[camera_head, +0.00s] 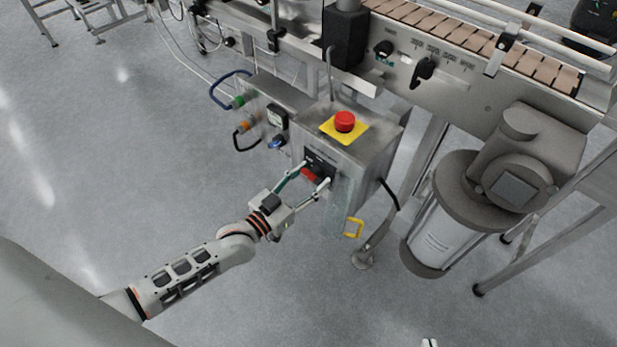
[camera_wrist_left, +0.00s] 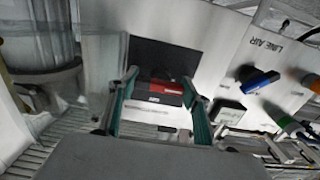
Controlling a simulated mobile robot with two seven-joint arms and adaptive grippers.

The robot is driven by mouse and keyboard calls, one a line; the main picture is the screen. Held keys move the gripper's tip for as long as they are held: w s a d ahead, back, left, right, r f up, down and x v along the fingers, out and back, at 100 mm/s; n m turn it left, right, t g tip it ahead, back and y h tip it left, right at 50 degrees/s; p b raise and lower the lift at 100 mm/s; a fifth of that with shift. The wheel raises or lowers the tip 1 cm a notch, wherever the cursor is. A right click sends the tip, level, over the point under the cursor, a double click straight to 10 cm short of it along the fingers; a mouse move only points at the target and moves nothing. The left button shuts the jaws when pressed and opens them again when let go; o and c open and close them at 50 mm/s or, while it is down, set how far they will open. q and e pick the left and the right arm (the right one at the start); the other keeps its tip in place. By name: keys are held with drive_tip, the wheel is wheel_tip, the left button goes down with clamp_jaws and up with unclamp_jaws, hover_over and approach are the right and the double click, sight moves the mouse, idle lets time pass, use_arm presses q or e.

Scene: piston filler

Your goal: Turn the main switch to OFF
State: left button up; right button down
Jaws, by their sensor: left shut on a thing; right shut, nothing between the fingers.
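The main switch is a red handle (camera_head: 309,174) on a black plate on the front of a grey metal control box (camera_head: 352,150). In the left wrist view the red handle (camera_wrist_left: 167,87) lies roughly level across the picture, with a small pale label below it that I cannot read surely. My left gripper (camera_head: 315,175) is at the box front, its two fingers on either side of the handle and shut on it; the fingers also show in the left wrist view (camera_wrist_left: 160,88). Only the tips of my right gripper (camera_head: 429,343) show at the bottom edge, shut and empty.
A red emergency button (camera_head: 345,121) on a yellow plate sits on top of the box. A blue valve handle (camera_wrist_left: 260,81) marked LINE AIR is beside the switch. A yellow padlock-like loop (camera_head: 353,228) hangs below. A motor (camera_head: 520,180) stands to the right, under the conveyor.

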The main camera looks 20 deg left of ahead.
use_arm(q)
drive_tip(key=o, duration=1.1)
drive_tip(key=shift+o, duration=0.2)
drive_tip(key=v, duration=1.2)
